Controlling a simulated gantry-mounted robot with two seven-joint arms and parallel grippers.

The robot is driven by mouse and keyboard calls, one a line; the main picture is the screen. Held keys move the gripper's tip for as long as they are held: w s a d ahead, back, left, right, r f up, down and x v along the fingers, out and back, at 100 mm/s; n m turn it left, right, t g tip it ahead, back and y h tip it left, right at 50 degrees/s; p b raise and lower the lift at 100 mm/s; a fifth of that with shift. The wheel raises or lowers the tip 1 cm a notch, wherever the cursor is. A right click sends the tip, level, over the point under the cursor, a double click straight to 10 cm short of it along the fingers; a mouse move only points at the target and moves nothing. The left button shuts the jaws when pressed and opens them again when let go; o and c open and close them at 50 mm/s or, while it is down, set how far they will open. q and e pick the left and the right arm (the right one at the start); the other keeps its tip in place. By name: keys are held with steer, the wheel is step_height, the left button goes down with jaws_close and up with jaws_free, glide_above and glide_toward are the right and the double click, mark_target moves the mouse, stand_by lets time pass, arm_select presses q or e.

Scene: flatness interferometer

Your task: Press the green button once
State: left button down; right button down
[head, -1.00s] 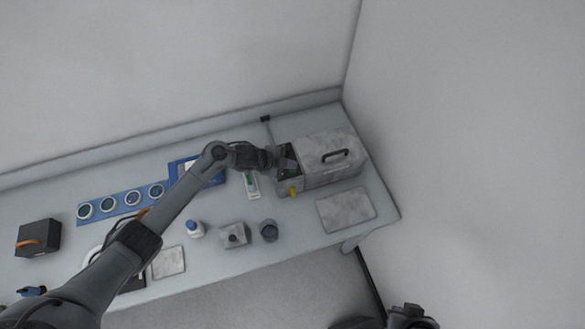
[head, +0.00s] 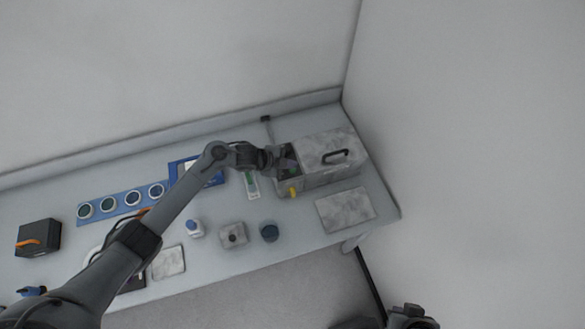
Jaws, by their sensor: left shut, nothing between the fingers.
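The grey instrument box (head: 332,150) with a black handle stands at the right end of the bench. Its dark panel (head: 288,172) is on its left side, next to a yellow part (head: 292,191). My left gripper (head: 281,161) is shut and empty, with its tip at the dark panel. I cannot tell whether it touches the panel. The green button is not clearly visible; the gripper hides part of the panel. My right arm shows only as a dark part at the bottom right, and its fingers are not in view.
A white strip with a green mark (head: 251,186) lies left of the panel. A blue rack (head: 120,198) holds several round discs.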

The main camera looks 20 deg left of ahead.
arm_select(q)
steer(key=shift+f, duration=0.1)
steer(key=shift+f+b, duration=0.35)
stand_by(0.3)
steer(key=shift+f+b, duration=0.35)
steer(key=shift+f, duration=0.1)
stand_by(0.5)
steer(key=shift+r, duration=0.1)
steer(key=shift+r+p, duration=0.75)
steer(key=shift+p, duration=0.05)
steer(key=shift+r, duration=0.15)
